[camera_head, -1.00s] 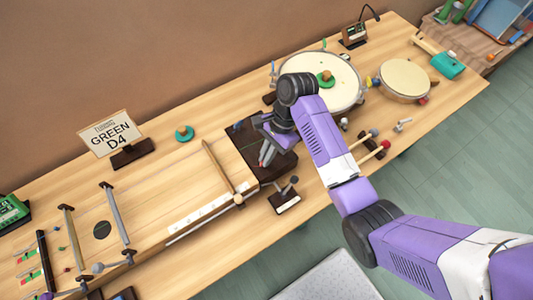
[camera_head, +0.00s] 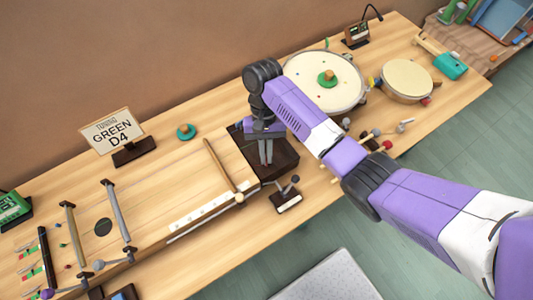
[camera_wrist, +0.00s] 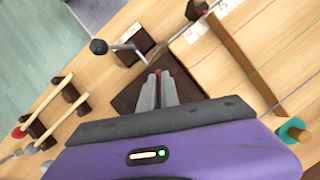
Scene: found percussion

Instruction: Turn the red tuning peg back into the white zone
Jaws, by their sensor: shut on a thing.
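My gripper (camera_head: 266,158) points down over the dark block (camera_head: 284,152) at the right end of the long stringed board. In the wrist view my gripper (camera_wrist: 160,88) has its two grey fingers close together on the red tuning peg (camera_wrist: 159,72). Only a small red bit of the peg shows at the fingertips; the fingers hide the rest. In the head view I cannot make out the peg. I cannot tell which mark is the peg's white zone or how the peg is turned against it.
A small crank on a stand (camera_head: 288,200) sits close to the block's front. A wooden bar (camera_head: 222,168) crosses the board to the left. Drums (camera_head: 325,85) stand at the right. A "GREEN D4" sign (camera_head: 112,132) stands at the back left.

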